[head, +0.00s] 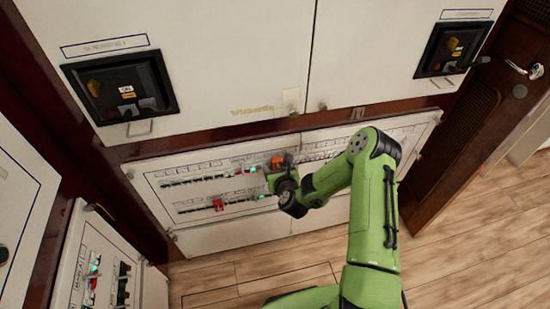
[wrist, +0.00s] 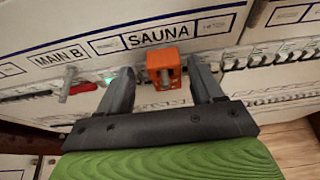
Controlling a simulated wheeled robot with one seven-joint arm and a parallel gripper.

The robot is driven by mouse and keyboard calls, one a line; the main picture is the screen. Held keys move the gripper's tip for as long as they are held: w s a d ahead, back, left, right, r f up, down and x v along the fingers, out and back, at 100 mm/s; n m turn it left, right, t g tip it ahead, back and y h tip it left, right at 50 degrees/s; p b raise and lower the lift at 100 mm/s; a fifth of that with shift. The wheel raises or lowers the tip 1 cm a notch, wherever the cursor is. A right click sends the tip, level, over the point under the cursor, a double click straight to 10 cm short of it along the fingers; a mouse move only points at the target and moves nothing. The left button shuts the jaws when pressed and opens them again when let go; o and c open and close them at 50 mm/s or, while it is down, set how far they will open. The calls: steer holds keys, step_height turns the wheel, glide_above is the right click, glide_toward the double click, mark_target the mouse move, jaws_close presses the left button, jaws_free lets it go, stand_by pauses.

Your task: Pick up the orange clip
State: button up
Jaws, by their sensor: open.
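The orange clip (wrist: 163,68) is a small block on the breaker row under the SAUNA label in the wrist view. A grey metal piece shows in its middle. My gripper (wrist: 160,82) is open, with one finger on each side of the clip and gaps visible between. I cannot tell how deep the fingers reach around it. In the head view the clip (head: 277,162) shows as an orange spot on the breaker panel, just above my gripper, which is partly hidden behind my wrist.
A red clip (wrist: 82,88) sits on the row to the left, near the MAIN B label; another red piece (head: 218,204) is on the lower row. Several breaker switches (wrist: 270,55) continue to the right. Larger cabinet doors (head: 230,60) stand above. The wooden floor (head: 450,240) is clear at the right.

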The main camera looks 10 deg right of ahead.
steer(key=shift+w+d+f, duration=0.1)
steer(key=shift+w+d, duration=0.3)
steer(key=shift+d, duration=0.2)
steer(key=shift+s+d+r, duration=0.1)
steer(key=shift+s+r, duration=0.05)
steer(key=shift+r, duration=0.05)
steer(key=shift+s, duration=0.1)
steer(key=shift+c, duration=0.6)
steer(key=shift+a, duration=0.25)
steer(key=c, duration=0.5)
steer(key=shift+a, duration=0.15)
steer(key=c, duration=0.5)
steer(key=shift+o, duration=0.2)
